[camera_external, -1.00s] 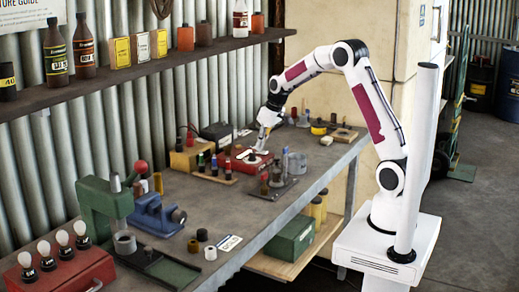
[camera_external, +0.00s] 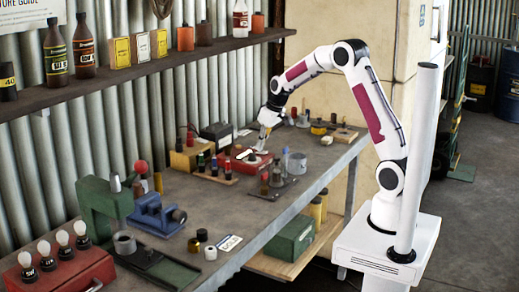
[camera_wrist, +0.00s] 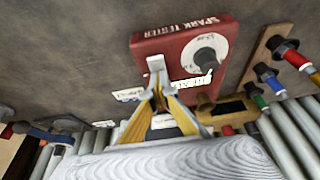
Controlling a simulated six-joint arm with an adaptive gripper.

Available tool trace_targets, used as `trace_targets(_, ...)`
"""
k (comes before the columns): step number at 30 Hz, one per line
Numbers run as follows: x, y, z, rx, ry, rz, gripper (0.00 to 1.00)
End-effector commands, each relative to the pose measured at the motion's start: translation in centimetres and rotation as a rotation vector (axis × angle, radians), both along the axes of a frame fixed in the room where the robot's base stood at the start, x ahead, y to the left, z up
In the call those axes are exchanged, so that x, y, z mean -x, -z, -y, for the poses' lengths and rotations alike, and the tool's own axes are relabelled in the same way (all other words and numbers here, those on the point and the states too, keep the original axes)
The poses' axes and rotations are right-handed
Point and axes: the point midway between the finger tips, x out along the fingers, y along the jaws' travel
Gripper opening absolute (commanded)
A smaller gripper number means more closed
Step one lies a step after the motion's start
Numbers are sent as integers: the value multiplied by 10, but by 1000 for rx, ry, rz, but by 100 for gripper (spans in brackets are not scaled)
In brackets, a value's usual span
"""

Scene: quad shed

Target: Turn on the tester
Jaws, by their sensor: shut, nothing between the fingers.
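The tester is a red box marked "SPARK TESTER" (camera_wrist: 160,44) in the wrist view. On its face are a round white dial with a grey knob (camera_wrist: 207,55) and a white label strip, partly behind my gripper. In the external view the tester (camera_external: 238,162) lies on the bench below my gripper (camera_external: 262,148). My gripper also shows in the wrist view (camera_wrist: 157,64), with its fingers together and empty. Its fingertips appear over the tester's face, left of the knob. I cannot tell whether they touch it.
A rack with coloured-handled pieces (camera_wrist: 272,68) lies right of the tester in the wrist view. In the external view, a grey plate with dark cylinders (camera_external: 270,192) and a metal cup (camera_external: 297,163) stand nearby. The bench's front middle (camera_external: 215,220) is mostly clear.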

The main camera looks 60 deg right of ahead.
Motion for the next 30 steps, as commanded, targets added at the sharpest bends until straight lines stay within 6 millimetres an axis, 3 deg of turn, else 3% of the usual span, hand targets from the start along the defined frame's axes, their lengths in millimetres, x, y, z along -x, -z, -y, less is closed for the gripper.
trace_targets(1,10,10,-1,-8,-2,-31,0)
trace_targets(3,12,10,-1,-8,-2,-31,0)
trace_targets(19,13,8,-1,-7,-2,-30,0)
trace_targets(23,13,1,-1,-6,-2,-26,0)
trace_targets(30,12,-28,0,-1,-1,-10,0)
